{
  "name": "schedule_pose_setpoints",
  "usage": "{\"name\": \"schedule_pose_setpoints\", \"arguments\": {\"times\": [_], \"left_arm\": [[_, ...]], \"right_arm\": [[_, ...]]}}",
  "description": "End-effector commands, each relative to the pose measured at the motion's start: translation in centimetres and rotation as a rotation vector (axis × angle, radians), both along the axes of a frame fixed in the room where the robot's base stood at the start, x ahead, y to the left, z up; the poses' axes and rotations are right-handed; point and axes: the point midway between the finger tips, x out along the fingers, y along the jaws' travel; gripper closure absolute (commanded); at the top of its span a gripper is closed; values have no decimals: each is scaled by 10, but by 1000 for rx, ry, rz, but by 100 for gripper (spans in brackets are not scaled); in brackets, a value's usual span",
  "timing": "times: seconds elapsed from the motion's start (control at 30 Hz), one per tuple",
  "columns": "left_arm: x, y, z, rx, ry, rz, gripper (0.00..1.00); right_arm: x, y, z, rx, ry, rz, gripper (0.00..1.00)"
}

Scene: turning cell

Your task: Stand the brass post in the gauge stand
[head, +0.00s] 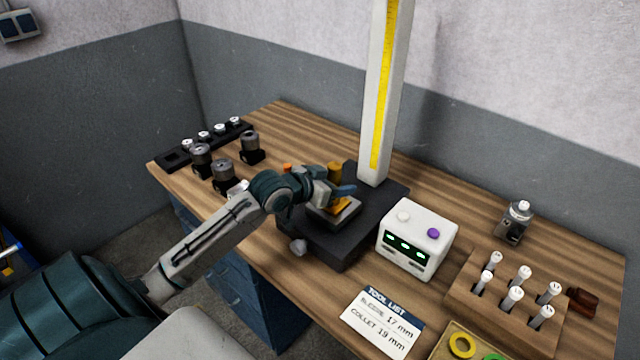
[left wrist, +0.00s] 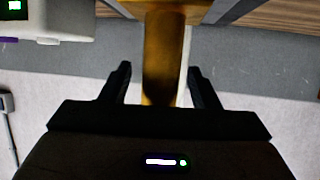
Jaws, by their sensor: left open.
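The gauge stand has a black base (head: 345,250), a tall white column (head: 383,110) with a yellow scale, and a small grey platform (head: 350,214). The brass post (head: 335,172) stands upright over the platform, partly hidden by my left gripper (head: 338,190). In the left wrist view the brass post (left wrist: 163,60) rises from a wider brass foot, between the fingers of my left gripper (left wrist: 157,82). The fingers are open, with a gap on each side of the post. How the foot sits on the platform is hidden. My right gripper is not in view.
A white box with green displays (head: 418,240) stands right of the base. A tool list card (head: 382,322) lies in front. A wooden rack (head: 505,312) with several white-topped tools is at right. Dark holders (head: 222,175) and a black rail (head: 172,160) are at left.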

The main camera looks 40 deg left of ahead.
Motion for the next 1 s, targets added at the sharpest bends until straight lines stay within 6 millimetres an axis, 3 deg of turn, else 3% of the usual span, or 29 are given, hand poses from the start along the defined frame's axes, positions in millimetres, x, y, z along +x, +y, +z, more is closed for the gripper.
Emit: {"name": "schedule_pose_setpoints", "arguments": {"times": [0.67, 1.0], "left_arm": [[-65, 14, 29, 7, -3, -8, 44], [-86, 20, 40, 7, -5, 0, 44]], "right_arm": [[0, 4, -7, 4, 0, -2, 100], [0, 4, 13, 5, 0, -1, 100]]}}
